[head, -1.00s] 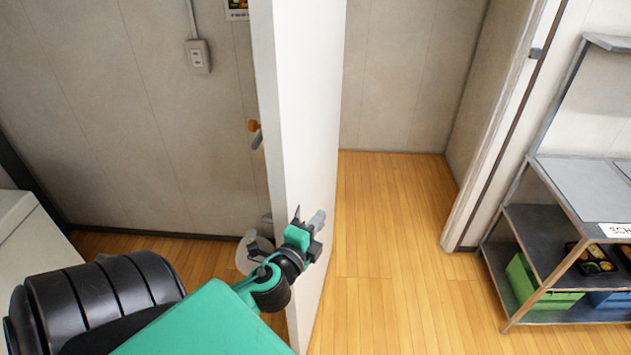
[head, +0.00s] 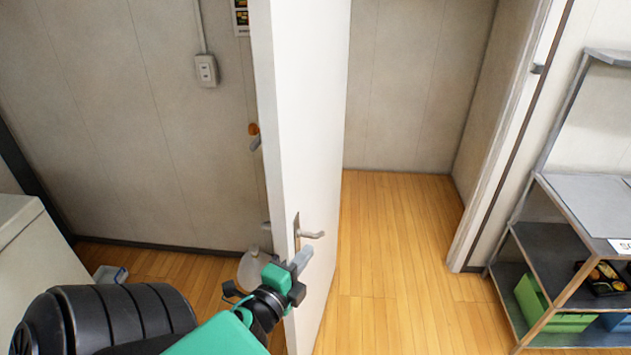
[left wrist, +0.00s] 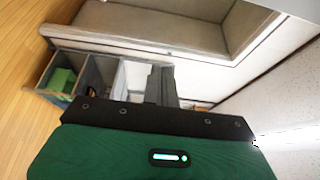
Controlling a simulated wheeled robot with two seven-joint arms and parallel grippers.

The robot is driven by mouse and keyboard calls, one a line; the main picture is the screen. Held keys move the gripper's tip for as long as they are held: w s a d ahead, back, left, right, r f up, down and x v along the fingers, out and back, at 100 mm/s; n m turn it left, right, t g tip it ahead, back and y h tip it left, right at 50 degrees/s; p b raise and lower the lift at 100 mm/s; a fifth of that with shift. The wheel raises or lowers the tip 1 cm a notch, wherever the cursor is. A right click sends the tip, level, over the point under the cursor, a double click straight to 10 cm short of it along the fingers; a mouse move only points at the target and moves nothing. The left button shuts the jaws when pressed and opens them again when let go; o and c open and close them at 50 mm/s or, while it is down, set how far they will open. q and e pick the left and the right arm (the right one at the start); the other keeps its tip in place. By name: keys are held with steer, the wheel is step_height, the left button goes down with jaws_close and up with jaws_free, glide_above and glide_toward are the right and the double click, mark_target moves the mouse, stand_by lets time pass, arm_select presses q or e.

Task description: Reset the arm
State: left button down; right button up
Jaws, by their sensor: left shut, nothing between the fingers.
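My left arm (head: 225,335), green and black, comes in from the lower left in the head view. Its gripper (head: 302,259) is shut and empty, just below the grey lever handle (head: 313,235) of a white door (head: 312,130). A small gap shows between the fingers and the handle. The door stands open. In the left wrist view the dark fingers (left wrist: 161,86) are together, with nothing between them. My right gripper is not in view.
A doorway with clear wooden floor (head: 385,240) lies right of the door. A metal shelf rack (head: 590,195) with a green crate (head: 545,310) and a bento tray stands at the right. A white cabinet (head: 35,250) is at the left.

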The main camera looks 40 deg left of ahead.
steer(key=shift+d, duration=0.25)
